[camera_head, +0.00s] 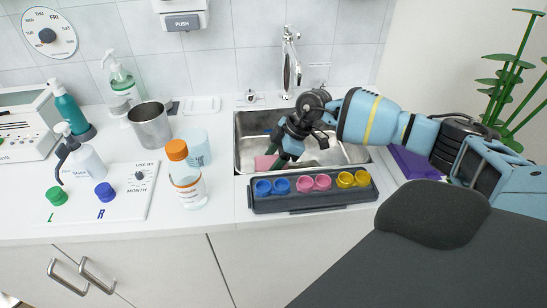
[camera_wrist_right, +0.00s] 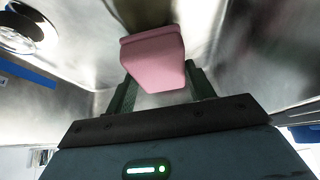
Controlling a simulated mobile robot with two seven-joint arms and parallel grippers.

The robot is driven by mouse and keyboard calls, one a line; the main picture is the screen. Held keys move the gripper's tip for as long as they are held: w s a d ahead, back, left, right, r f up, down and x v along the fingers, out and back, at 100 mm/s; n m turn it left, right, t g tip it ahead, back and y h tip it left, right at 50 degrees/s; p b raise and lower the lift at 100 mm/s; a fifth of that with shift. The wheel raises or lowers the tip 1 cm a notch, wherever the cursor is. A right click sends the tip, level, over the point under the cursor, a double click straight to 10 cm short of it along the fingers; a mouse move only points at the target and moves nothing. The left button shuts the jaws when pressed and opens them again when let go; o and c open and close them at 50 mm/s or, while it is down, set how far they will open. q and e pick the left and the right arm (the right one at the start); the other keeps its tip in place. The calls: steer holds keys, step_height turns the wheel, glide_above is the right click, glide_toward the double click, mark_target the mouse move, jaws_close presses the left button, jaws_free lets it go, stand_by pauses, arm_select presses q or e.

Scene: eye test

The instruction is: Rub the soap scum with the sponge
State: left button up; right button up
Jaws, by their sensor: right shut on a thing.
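The pink sponge (camera_head: 263,163) is inside the metal sink (camera_head: 243,130), low at its left side. My right gripper (camera_head: 276,155) reaches into the sink from the right and is shut on the sponge. In the right wrist view the sponge (camera_wrist_right: 153,65) sits between the two green fingers of the gripper (camera_wrist_right: 160,92), with the sink's metal walls around it. Whitish patches (camera_head: 328,152) show on the sink floor right of the gripper; I cannot tell whether they are soap scum or reflections. Whether the sponge touches the sink is unclear. My left gripper is out of view.
A dark tray (camera_head: 295,203) with blue, pink and yellow cups stands along the sink's front edge. The faucet (camera_head: 290,60) rises behind the sink. An orange-capped bottle (camera_head: 187,185), a clear cup (camera_head: 196,148) and a metal beaker (camera_head: 150,126) stand to the left.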

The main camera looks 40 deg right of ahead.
steer(key=shift+f, duration=0.8)
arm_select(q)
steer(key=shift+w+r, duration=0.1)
arm_select(e)
steer(key=shift+d, duration=0.1)
steer(key=shift+s+d+r+p, duration=0.1)
steer(key=shift+s+d+p, duration=0.25)
steer(key=shift+d, duration=0.2)
steer(key=shift+s+d+p, duration=0.25)
steer(key=shift+s+d, duration=0.1)
steer(key=shift+d, duration=0.2)
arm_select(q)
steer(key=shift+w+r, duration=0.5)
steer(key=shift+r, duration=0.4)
arm_select(e)
steer(key=shift+s+d, duration=0.3)
steer(key=shift+d, duration=0.15)
steer(key=shift+s+d+p, duration=0.35)
steer(key=shift+s+d, duration=0.05)
steer(key=shift+d, duration=0.25)
steer(key=shift+s+d+p, duration=0.35)
steer(key=shift+s+d, duration=0.05)
steer(key=shift+d, duration=0.25)
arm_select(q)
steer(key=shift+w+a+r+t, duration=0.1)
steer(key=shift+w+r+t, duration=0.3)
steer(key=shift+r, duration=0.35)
arm_select(e)
steer(key=shift+s+d+f, duration=0.3)
steer(key=shift+d+f, duration=0.05)
